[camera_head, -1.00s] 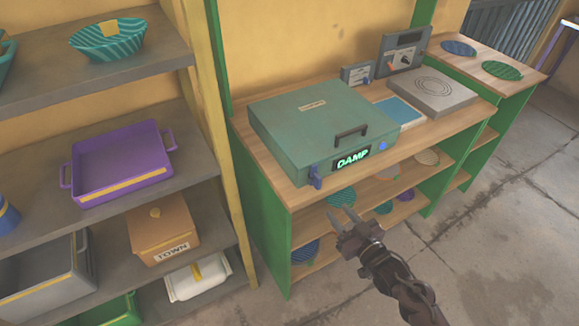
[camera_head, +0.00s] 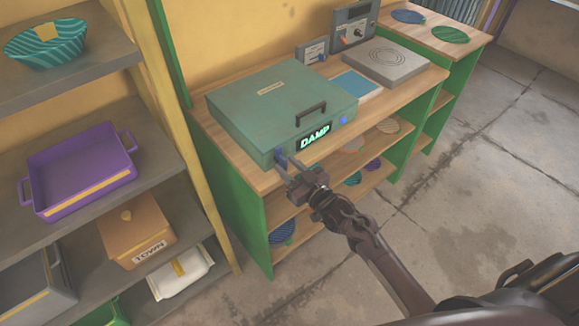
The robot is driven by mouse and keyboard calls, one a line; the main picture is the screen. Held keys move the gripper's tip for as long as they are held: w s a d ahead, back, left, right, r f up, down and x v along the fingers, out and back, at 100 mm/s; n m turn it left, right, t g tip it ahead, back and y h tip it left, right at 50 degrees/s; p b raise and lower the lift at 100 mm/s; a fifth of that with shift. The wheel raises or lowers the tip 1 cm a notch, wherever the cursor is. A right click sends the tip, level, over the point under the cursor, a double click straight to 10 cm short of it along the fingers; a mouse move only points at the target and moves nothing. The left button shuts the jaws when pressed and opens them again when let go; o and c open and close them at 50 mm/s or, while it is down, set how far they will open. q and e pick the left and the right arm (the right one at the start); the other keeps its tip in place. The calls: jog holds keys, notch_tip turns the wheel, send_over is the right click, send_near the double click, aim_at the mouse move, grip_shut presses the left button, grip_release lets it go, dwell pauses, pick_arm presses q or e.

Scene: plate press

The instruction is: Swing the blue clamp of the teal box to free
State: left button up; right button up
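The teal box (camera_head: 265,98) sits shut on the wooden bench, with a black handle on its lid and a lit "DAMP" display (camera_head: 315,136) on its front. The blue clamp (camera_head: 281,158) is at the left end of the box's front, partly hidden by my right gripper (camera_head: 287,168). My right gripper's fingers are apart and reach up to the clamp; whether they touch it I cannot tell. A blue button (camera_head: 344,120) is right of the display. My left gripper is not in view.
A grey block with rings (camera_head: 388,66), a blue pad (camera_head: 356,85) and two control boxes (camera_head: 352,28) stand right of the teal box. Shelves at left hold a purple tray (camera_head: 78,172) and an orange box (camera_head: 137,238). Floor at right is clear.

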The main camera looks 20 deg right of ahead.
grip_shut()
jog(key=n+b, duration=0.1)
jog(key=n, duration=0.2)
jog(key=shift+a+n, duration=0.1)
jog(key=shift+n, duration=0.2)
jog(key=n+b, duration=0.1)
jog(key=n, duration=0.4)
jog(key=shift+a+f+n, duration=0.1)
jog(key=shift+n, duration=0.2)
jog(key=n+b, duration=0.1)
jog(key=n, duration=0.3)
jog(key=shift+s+f, duration=0.1)
jog(key=shift+a+f+n+b, duration=0.1)
jog(key=shift+n+b, duration=0.25)
jog(key=shift+n, duration=2.05)
grip_release()
